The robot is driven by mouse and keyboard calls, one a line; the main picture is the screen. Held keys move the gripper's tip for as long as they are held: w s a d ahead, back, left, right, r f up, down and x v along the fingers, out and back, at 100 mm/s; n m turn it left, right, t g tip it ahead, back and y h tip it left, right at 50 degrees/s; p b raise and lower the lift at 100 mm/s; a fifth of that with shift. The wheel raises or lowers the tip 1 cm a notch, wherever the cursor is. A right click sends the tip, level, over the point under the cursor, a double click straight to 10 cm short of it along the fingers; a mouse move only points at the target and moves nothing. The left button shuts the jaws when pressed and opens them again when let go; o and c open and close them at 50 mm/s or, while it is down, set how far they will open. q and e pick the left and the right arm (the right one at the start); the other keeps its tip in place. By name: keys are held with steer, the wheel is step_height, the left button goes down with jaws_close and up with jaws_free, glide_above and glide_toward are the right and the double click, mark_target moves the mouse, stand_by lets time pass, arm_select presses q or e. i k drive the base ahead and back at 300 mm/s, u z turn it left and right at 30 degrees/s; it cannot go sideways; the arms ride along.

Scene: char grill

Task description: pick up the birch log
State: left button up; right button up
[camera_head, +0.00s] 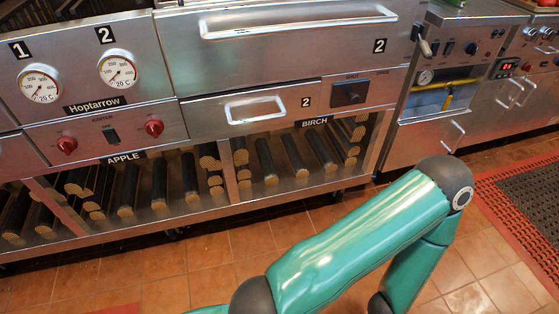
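Several birch logs (267,160) lie end-out in the open lower rack of the grill, under the BIRCH label (314,123). They have dark bark and pale cut ends. Some lie apart in a row along the rack floor, and others are stacked at the compartment's left and right sides. One of my teal arms crosses the lower right of the view in front of the rack. Neither gripper is in the frame, so I cannot tell whether either holds anything.
Apple logs (127,190) fill the compartment to the left, past a metal divider post (229,172). A closed drawer (254,108) sits above the birch logs. A red-edged black floor mat (530,205) lies at right. Tiled floor (190,262) is open in front of the rack.

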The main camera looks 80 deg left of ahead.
mark_target(268, 170)
steer(key=z, duration=0.55)
steer(key=i, duration=0.2)
steer(key=u, duration=2.2)
steer(key=i, duration=0.15)
steer(key=z, duration=4.15)
steer(key=k, duration=0.6)
steer(key=u, duration=5.75)
